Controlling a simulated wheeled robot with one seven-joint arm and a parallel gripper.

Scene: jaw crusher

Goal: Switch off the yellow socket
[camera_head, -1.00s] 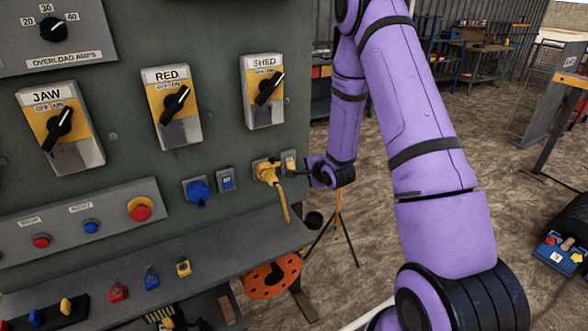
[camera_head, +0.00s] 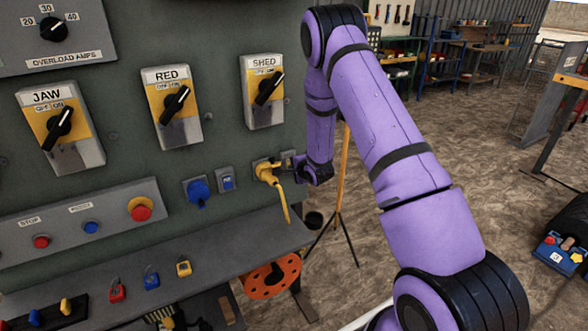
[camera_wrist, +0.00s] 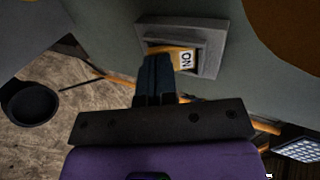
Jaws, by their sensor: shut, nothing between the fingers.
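The yellow socket (camera_head: 267,172) is on the right edge of the green panel, with a yellow plug and cable hanging from it. Its small switch (camera_head: 287,156) is just to the right, largely hidden by my gripper (camera_head: 299,164). In the wrist view, the switch (camera_wrist: 187,60) is a yellow rocker in a grey frame, with an "ON" label showing upside down or sideways. My gripper (camera_wrist: 157,62) is shut and empty. Its fingertips overlap the rocker's left part, at or very near its surface; contact cannot be told for certain.
The SHED switch box (camera_head: 263,92) is above. A grey ledge (camera_head: 240,250) juts out below.

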